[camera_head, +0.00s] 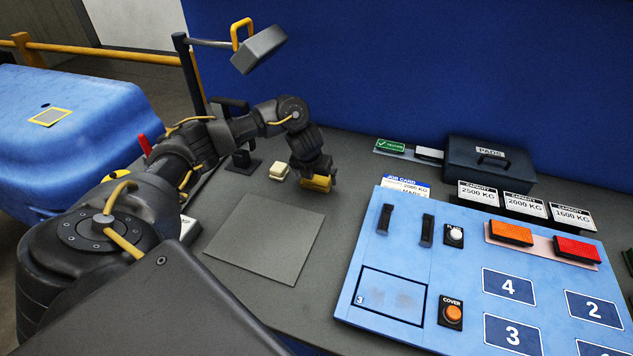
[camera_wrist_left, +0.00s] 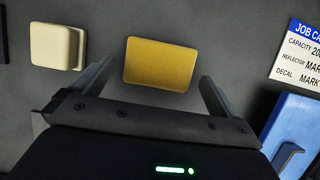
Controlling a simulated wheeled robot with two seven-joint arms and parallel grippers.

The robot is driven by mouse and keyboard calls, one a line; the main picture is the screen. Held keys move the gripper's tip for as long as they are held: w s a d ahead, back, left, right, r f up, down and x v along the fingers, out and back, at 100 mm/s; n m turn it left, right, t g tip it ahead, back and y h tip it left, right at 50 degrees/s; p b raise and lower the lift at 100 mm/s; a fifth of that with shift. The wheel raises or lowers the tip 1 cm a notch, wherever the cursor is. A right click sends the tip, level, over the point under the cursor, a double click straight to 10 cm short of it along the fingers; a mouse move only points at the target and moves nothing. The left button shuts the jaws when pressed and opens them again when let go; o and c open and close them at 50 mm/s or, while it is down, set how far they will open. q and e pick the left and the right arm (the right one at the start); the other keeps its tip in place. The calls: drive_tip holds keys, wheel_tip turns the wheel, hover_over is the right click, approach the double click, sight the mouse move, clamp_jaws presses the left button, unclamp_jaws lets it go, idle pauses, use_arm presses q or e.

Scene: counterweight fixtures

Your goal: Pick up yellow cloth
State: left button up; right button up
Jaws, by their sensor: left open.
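The yellow cloth (camera_head: 316,184) lies on the grey table under my left gripper in the head view. In the left wrist view the yellow cloth (camera_wrist_left: 160,64) shows as a rounded rectangular block. My left gripper (camera_wrist_left: 150,90) is open, with one finger to each side of the cloth and the cloth ahead of the middle of the gap. In the head view my left gripper (camera_head: 312,178) partly covers the cloth, and I cannot tell whether it touches it. My right gripper is in neither view.
A cream block (camera_head: 279,171) stands just left of the cloth. A grey mat (camera_head: 265,245) lies in front. A blue panel (camera_head: 450,270) with buttons and numbered plates is at the right. A job card (camera_head: 405,187) and a dark PADS box (camera_head: 488,160) stand behind it.

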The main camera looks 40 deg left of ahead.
use_arm(q)
drive_tip(key=shift+x, duration=1.05)
drive_tip(key=c, duration=0.9)
drive_tip(key=shift+r, duration=0.1)
